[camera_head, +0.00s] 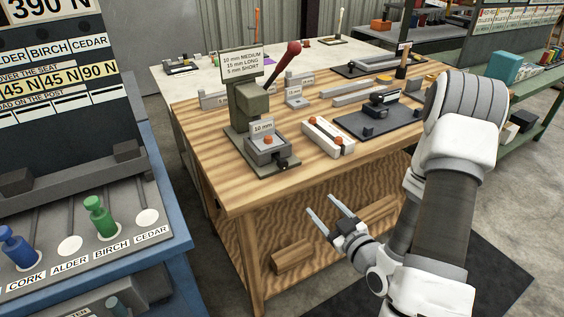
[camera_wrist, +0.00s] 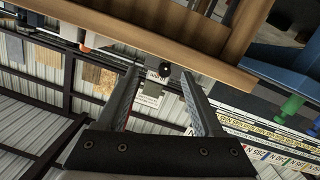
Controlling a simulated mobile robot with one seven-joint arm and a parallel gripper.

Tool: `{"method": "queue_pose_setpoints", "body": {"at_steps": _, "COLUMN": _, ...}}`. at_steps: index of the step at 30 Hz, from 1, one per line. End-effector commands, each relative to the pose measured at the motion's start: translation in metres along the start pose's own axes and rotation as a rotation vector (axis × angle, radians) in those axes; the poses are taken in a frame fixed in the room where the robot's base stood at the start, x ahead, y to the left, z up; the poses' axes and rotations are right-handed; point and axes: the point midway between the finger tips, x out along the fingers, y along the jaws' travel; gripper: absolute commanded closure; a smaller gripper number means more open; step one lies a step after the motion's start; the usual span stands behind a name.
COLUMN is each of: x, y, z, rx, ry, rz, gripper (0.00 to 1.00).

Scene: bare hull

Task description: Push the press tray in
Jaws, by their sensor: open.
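The olive-green press (camera_head: 246,106) stands on the wooden bench near its left front corner, with a red-knobbed lever tilted up to the right. The grey press tray (camera_head: 268,156) is at its foot, sticking out toward the bench's front edge. It carries a block with an orange top and a "10 mm" label. A dark knob (camera_head: 284,163) is on the tray's front. My gripper (camera_head: 320,204) is open and empty, in front of the bench and apart from the tray. In the wrist view, a round dark knob (camera_wrist: 164,69) shows between the fingers, beyond the bench edge.
The bench (camera_head: 230,200) has a wooden front edge between my gripper and the tray in the wrist view. A blue-framed stand (camera_head: 165,190) with colored pegs is at left. Dark floor lies below.

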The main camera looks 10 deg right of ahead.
Motion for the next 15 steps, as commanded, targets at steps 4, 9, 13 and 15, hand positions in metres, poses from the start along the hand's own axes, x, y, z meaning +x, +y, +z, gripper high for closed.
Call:
{"method": "queue_pose_setpoints", "body": {"at_steps": 4, "x": -0.002, "y": -0.009, "z": -0.029, "rx": 0.008, "ry": 0.12, "rz": -0.027, "gripper": 0.31}}
{"method": "queue_pose_setpoints", "body": {"at_steps": 9, "x": 0.005, "y": -0.011, "z": -0.033, "rx": 0.006, "ry": 0.148, "rz": -0.033, "gripper": 0.31}}
{"method": "queue_pose_setpoints", "body": {"at_steps": 13, "x": 0.022, "y": -0.012, "z": -0.034, "rx": 0.003, "ry": 0.149, "rz": -0.033, "gripper": 0.31}}
{"method": "queue_pose_setpoints", "body": {"at_steps": 15, "x": 0.03, "y": -0.012, "z": -0.034, "rx": 0.004, "ry": 0.147, "rz": -0.031, "gripper": 0.31}}
